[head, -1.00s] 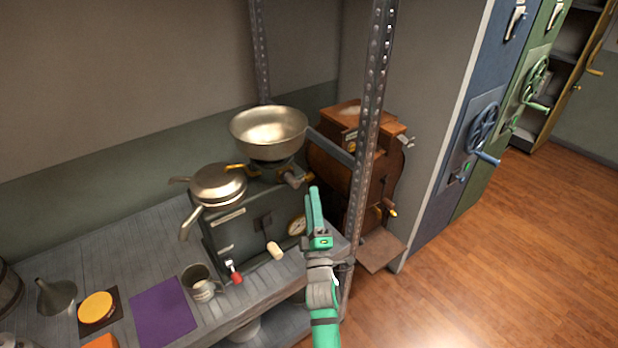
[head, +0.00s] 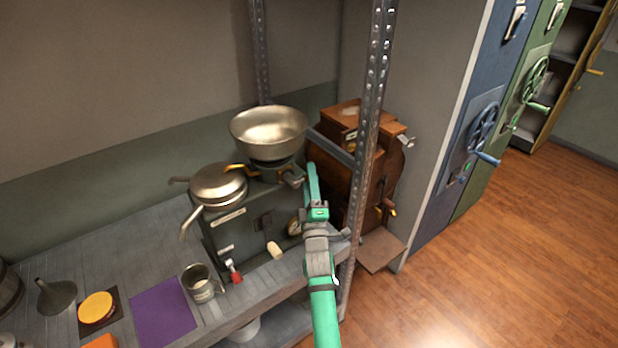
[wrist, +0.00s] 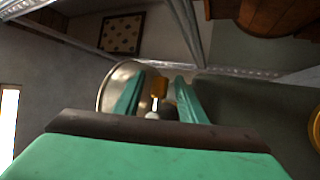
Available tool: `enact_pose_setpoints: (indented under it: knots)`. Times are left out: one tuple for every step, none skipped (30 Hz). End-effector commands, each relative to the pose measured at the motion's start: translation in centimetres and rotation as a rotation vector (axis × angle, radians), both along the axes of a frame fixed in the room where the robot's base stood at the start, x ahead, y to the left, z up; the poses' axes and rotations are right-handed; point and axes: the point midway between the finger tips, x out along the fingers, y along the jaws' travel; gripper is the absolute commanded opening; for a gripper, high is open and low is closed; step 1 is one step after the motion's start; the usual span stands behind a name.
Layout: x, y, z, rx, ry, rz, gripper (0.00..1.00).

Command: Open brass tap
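A brass-coloured piece (wrist: 158,86), which looks like the tap, shows in the wrist view between my fingertips, with a small pale knob below it. In the head view my gripper (head: 313,180) is beside the spout fitting (head: 291,177) under the metal bowl on the grey machine, and its green fingers hide the brass end. In the wrist view my gripper (wrist: 157,95) is open, with a finger on either side of the brass piece. I cannot tell whether either finger touches it.
The metal bowl (head: 269,128) sits above the fitting. A shelf post (head: 370,120) stands close right of my gripper, with a wooden machine (head: 362,165) behind. A lidded pan (head: 218,185) and a mug (head: 197,282) are to the left.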

Motion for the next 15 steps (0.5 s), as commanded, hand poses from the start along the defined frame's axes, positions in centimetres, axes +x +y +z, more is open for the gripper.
enact_pose_setpoints:
  knots:
    - [0.11, 0.09, 0.06, 0.0, 0.0, 0.001, 0.37]
    - [0.14, 0.11, 0.08, 0.0, 0.0, 0.001, 0.37]
    - [0.16, 0.11, 0.09, 0.0, 0.0, 0.001, 0.37]
    - [0.17, 0.1, 0.09, 0.0, 0.0, 0.001, 0.37]
    - [0.17, 0.1, 0.09, 0.0, 0.0, 0.001, 0.37]
    - [0.17, 0.08, 0.09, 0.0, 0.0, 0.001, 0.37]
    - [0.16, 0.08, 0.08, 0.0, 0.0, 0.001, 0.37]
    - [0.16, 0.08, 0.08, 0.0, 0.0, 0.001, 0.37]
    - [0.16, 0.08, 0.08, 0.0, 0.0, 0.001, 0.37]
    - [0.17, 0.07, 0.08, 0.0, 0.0, 0.001, 0.32]
    - [0.16, 0.07, 0.09, 0.001, 0.0, 0.001, 0.25]
    - [0.15, 0.07, 0.08, 0.001, 0.0, 0.001, 0.16]
    - [0.16, 0.07, 0.08, 0.001, 0.0, 0.001, 0.08]
    - [0.16, 0.07, 0.08, 0.001, 0.0, 0.001, 0.01]
    - [0.16, 0.07, 0.08, 0.001, 0.0, 0.001, 0.0]
